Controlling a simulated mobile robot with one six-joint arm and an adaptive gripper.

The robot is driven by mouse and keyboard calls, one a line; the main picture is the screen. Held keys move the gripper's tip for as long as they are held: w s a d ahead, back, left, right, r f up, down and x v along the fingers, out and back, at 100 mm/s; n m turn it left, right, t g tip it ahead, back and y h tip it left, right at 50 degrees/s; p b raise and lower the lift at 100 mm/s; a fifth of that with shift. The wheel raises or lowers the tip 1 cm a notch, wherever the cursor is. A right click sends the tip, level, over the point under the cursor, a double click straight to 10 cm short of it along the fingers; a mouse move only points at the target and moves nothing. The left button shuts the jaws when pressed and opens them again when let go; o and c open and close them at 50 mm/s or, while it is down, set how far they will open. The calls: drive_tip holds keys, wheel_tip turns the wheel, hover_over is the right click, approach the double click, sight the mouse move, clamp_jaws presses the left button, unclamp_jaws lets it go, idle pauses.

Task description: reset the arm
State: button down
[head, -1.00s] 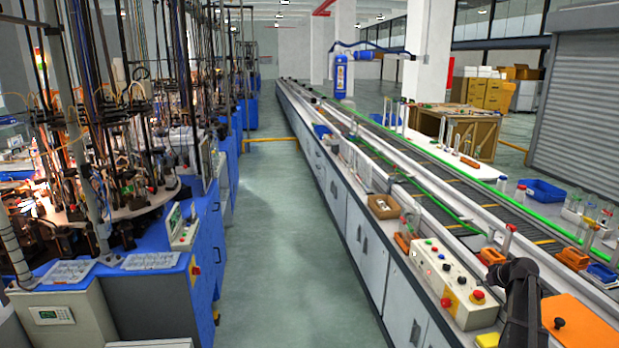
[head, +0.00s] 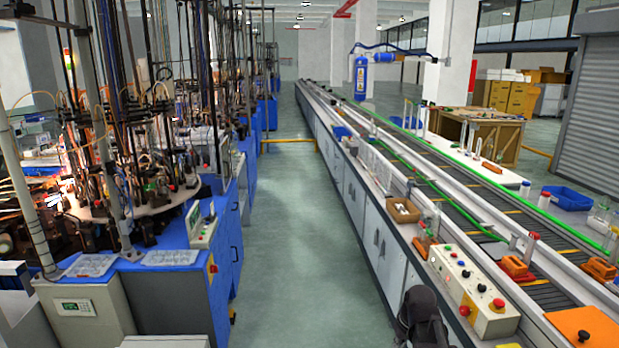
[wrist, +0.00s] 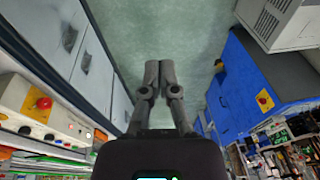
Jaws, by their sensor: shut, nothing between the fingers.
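My gripper (wrist: 159,75) shows in the wrist view with its two dark fingers together and nothing between them. It hangs over the bare green-grey aisle floor (wrist: 140,25), between the white cabinets and a blue machine base. In the head view a dark part of my arm (head: 422,315) shows at the bottom, beside the control box on the conveyor bench. The fingers cannot be made out in that view.
The control box (head: 470,290) with a red button stands on the bench edge at right. The conveyor (head: 455,205) runs away behind it. Blue-based machines (head: 170,300) line the left side. The aisle floor (head: 290,230) between them is clear.

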drive_tip(key=s+a+g+h, duration=0.1)
drive_tip(key=s+a, duration=0.6)
drive_tip(key=s, duration=0.2)
drive_tip(key=shift+f+m+g, duration=0.15)
drive_tip(key=shift+m+g, duration=0.15)
